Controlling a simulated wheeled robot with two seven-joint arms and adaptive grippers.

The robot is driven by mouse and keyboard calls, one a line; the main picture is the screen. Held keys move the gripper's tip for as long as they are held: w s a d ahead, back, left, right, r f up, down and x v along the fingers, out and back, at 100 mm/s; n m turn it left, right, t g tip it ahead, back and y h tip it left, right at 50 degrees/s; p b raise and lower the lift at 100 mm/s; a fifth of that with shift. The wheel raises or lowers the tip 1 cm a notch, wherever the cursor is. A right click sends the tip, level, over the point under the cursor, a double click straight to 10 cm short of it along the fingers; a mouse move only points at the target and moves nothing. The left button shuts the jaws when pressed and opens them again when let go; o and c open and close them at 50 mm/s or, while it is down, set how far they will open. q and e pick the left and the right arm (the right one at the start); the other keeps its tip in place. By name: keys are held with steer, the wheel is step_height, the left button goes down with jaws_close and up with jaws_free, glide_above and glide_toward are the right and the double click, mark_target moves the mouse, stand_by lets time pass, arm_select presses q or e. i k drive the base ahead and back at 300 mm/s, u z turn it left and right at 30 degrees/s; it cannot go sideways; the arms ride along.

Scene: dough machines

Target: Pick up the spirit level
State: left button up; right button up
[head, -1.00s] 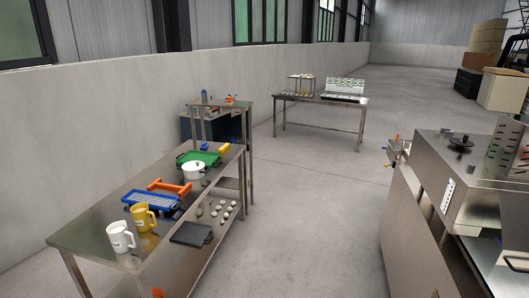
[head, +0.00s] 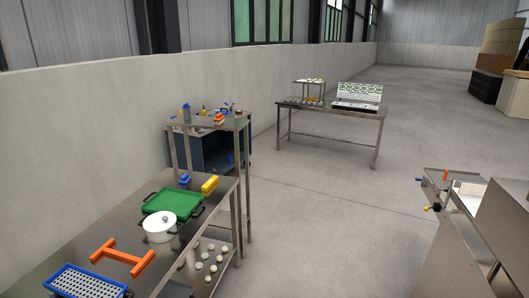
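I cannot make out a spirit level for certain at this size. A small yellow block-like item (head: 210,184) lies at the far end of the near steel table (head: 100,235), beside a small blue item (head: 185,179). Small tools and colored items (head: 219,118) sit on the raised stand behind that table, too small to identify. Neither of my grippers shows in the head view.
The near table also holds a green tray (head: 172,203), a white pot (head: 160,228), an orange frame-like item (head: 121,257) and a blue perforated tray (head: 88,282). A far steel table (head: 330,108) stands at the back. A steel machine (head: 470,240) is at right; open floor (head: 320,220) lies between.

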mark_target(207, 185)
steer(key=u, duration=0.1)
steer(key=i, duration=2.65)
steer(key=u, duration=0.45)
steer(key=i, duration=0.8)
steer(key=u, duration=0.75)
